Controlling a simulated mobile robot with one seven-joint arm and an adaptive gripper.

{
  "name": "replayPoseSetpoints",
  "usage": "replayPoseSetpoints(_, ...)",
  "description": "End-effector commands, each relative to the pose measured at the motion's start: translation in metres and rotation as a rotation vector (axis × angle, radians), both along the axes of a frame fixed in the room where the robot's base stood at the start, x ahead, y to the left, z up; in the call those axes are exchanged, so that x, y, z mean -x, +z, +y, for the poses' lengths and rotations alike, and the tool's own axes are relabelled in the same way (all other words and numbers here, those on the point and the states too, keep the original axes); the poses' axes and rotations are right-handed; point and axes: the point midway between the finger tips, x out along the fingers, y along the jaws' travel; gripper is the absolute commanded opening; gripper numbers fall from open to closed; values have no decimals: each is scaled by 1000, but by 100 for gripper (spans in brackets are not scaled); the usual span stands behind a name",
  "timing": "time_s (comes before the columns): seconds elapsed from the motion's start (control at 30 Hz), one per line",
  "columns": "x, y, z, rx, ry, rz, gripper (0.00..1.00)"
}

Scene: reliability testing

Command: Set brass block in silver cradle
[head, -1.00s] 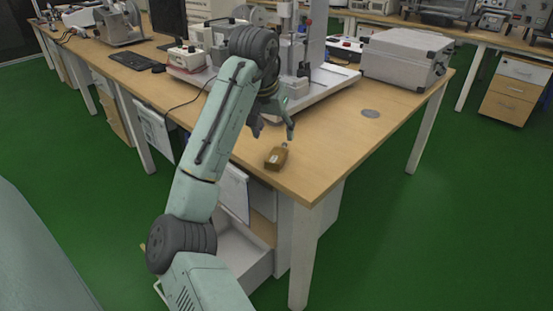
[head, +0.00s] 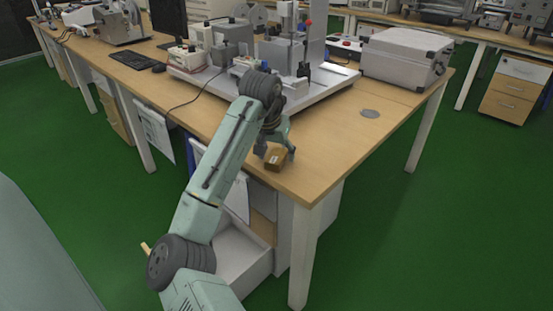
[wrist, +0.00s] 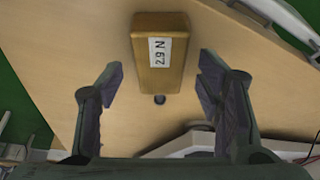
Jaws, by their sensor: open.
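The brass block (head: 276,159) lies on the wooden table near its front corner. In the wrist view, the block (wrist: 162,75) shows a white label with dark characters. My gripper (wrist: 161,65) is open, with one finger on each side of the block and visible gaps between. In the head view, my gripper (head: 278,147) is low over the block and partly covers it. I cannot pick out the silver cradle for certain; the test rig (head: 320,84) behind my gripper has several silver parts.
A silver case (head: 405,58) stands at the table's back right. A grey disc (head: 370,113) lies on the table. A small dark round spot (wrist: 159,99) shows beside the block. A keyboard (head: 130,61) lies far left.

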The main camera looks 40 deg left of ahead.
Motion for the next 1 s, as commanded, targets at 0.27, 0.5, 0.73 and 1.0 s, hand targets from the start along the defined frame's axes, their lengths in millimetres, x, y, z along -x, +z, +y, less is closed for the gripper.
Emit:
replayPoseSetpoints(0.27,0,-2,-1,1,0,1,60)
replayPoseSetpoints(0.5,0,-4,0,1,-1,0,60)
replayPoseSetpoints(0.73,0,-5,0,0,-1,0,60)
replayPoseSetpoints(1.0,0,-5,0,0,0,0,43)
